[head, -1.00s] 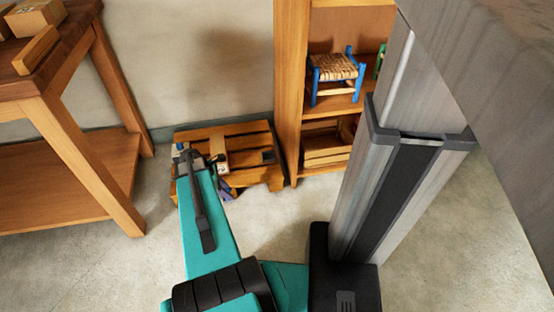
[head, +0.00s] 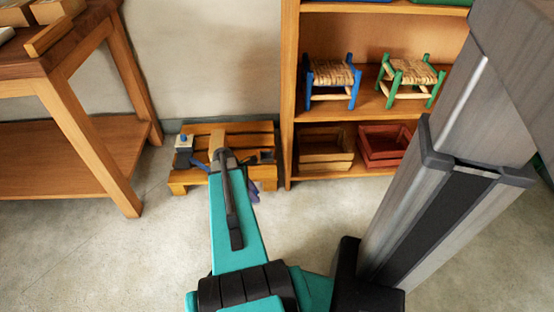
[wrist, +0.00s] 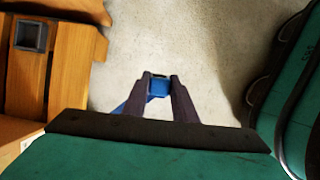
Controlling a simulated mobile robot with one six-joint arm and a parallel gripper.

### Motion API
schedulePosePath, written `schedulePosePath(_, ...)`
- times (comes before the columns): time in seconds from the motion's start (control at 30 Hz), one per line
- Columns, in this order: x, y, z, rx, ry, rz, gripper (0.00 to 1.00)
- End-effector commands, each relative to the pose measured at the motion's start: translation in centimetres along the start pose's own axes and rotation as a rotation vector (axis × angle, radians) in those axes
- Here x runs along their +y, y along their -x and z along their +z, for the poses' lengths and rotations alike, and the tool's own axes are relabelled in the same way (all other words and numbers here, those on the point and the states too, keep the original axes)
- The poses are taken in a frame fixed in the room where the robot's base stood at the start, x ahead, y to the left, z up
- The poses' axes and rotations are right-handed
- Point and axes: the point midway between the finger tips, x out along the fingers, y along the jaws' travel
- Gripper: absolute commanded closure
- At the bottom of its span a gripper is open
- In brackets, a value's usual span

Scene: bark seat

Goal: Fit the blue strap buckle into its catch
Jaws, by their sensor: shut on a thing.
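The blue buckle (wrist: 159,88) is between the fingertips of my gripper (wrist: 160,84), which is shut on it. In the wrist view they are over bare floor, to the right of the wooden pallet (wrist: 75,68). A piece of blue strap (wrist: 122,108) shows left of the fingers. The catch appears to be the dark square frame (wrist: 31,36) on the pallet top, left of the buckle and apart from it. In the head view my gripper (head: 254,191) is at the pallet's front right, partly behind my arm, and the catch (head: 265,156) is near the pallet's right end.
A pale wooden block (head: 217,139) and a white box with a blue knob (head: 184,142) are on the pallet. A shelf (head: 289,110) with stools and crates stands right of it. A workbench (head: 80,100) stands left. The floor in front is clear.

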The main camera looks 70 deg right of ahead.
Motion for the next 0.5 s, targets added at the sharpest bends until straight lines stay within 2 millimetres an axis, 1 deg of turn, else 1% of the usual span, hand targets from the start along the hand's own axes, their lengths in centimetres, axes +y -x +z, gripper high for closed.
schedulePosePath(0.17,0.03,0.01,0.00,0.000,0.000,0.000,1.00)
schedulePosePath(0.5,0.20,-0.27,0.67,0.000,-0.011,-0.004,1.00)
